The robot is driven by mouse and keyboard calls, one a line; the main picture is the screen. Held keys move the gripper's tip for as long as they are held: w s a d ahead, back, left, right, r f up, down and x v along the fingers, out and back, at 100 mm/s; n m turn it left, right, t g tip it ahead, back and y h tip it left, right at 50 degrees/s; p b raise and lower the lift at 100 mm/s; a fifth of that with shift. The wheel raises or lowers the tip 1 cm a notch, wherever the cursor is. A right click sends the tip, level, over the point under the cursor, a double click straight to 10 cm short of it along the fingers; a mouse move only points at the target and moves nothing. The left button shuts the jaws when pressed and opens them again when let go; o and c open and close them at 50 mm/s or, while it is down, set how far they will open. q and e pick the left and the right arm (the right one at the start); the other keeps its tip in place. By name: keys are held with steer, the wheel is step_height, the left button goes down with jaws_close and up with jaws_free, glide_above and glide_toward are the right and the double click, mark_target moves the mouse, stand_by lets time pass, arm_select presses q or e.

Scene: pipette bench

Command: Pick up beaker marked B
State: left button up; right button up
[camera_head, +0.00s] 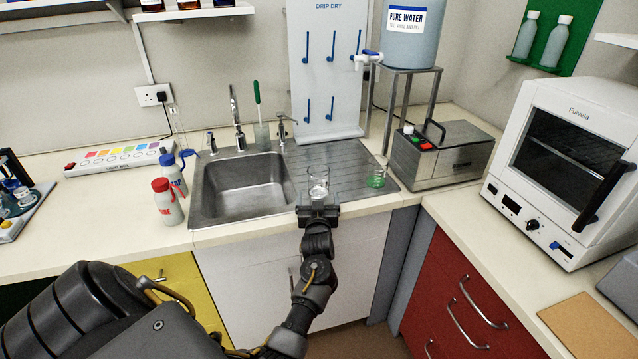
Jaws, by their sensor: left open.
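A clear glass beaker (318,180) stands upright on the ridged steel drainboard, right of the sink basin. A second beaker (376,178) with green in it stands farther right on the same drainboard. I cannot read a letter on either beaker, so I cannot tell which is marked B. My left gripper (317,207) is open at the counter's front edge, directly in front of the clear beaker. It overlaps the beaker's lower part, and I cannot tell whether the fingers are around the glass. My right gripper is not in view.
The sink basin (244,187) lies left of the clear beaker. Red-capped (166,201) and blue-capped (173,173) bottles stand left of it. A drip-dry rack (326,80) and a steel box (444,154) stand behind. The drainboard between the beakers is clear.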

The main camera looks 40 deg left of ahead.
mark_target(319, 189)
arm_select(q)
steer(key=shift+w+r, duration=0.1)
steer(key=shift+w, duration=0.05)
steer(key=shift+w+a+r, duration=0.2)
steer(key=p+x, duration=0.1)
steer(key=x, duration=0.2)
steer(key=shift+w+a+f+p, duration=0.1)
steer(key=shift+w+a+p, duration=0.1)
steer(key=shift+w+p, duration=0.1)
steer(key=shift+w+a, duration=0.3)
steer(key=shift+w, duration=0.05)
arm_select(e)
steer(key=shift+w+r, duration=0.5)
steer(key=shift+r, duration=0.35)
arm_select(q)
steer(key=shift+c, duration=0.7)
steer(key=c, duration=1)
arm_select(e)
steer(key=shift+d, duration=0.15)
